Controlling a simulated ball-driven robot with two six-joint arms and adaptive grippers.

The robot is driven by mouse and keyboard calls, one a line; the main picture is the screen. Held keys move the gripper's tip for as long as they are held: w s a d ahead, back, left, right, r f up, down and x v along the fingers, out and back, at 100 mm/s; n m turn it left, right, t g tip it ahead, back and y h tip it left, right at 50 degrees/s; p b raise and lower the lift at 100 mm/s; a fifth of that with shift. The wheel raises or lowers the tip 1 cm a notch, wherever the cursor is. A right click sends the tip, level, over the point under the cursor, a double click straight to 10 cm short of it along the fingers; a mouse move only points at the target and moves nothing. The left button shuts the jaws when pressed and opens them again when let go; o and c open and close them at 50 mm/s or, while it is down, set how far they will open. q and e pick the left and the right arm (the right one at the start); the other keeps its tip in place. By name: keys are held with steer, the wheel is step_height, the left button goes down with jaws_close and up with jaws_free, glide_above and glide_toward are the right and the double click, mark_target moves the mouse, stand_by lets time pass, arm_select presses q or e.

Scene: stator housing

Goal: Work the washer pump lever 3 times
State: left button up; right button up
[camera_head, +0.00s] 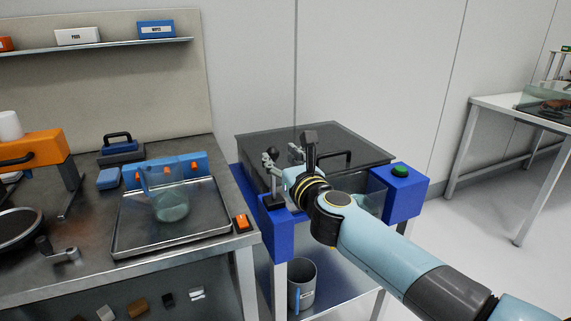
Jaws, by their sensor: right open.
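The washer is a blue-framed cabinet with a dark see-through lid (345,152) that looks shut. The pump lever (270,170), a thin metal rod with a dark ball knob, stands at its front left corner on a dark base. My right arm reaches in from the lower right. My right gripper (303,147) is open, over the front part of the lid, just right of the lever knob. It appears apart from the knob, and nothing shows between its fingers. My wrist hides part of the washer's front. My left gripper is not in view.
A green button (400,170) tops the blue box at the washer's right. A steel workbench at left carries a metal tray (130,240) with a clear vessel (171,206), and an orange switch (242,222) near its edge. A grey bin (302,285) stands below the washer.

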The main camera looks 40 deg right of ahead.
mark_target(274, 150)
steer(key=shift+b+x, duration=0.35)
steer(key=shift+x, duration=1.8)
steer(key=shift+w, duration=0.15)
